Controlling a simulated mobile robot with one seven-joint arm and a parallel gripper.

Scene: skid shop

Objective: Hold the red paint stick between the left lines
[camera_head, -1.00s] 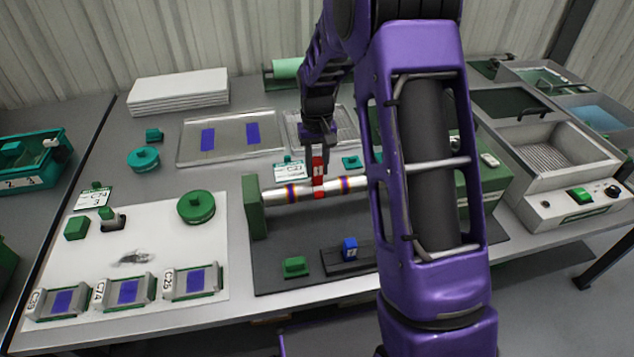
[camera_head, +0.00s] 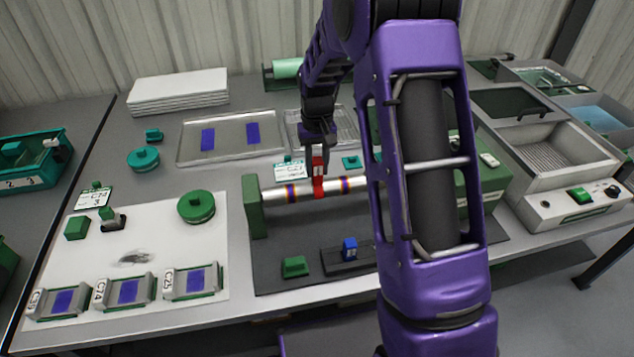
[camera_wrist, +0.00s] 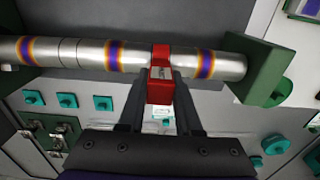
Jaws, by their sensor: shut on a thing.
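The red paint stick (camera_head: 318,188) is upright in my gripper (camera_head: 316,160), with its lower end at the metal bar. In the wrist view the red stick (camera_wrist: 159,92) sits between the fingertips of my gripper (camera_wrist: 160,82), and its red end overlaps the bar (camera_wrist: 138,54). It appears to touch the bar, between two purple-orange heat bands. One pair of thin lines (camera_wrist: 68,52) shows on the bar to the left in the wrist view. Any lines under the stick are hidden.
A green end block (camera_head: 256,208) holds the bar's left end. A blue stick (camera_head: 350,249) stands in a black holder in front, beside a green block (camera_head: 294,266). Trays (camera_head: 182,150) lie behind. My arm hides the bar's right part.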

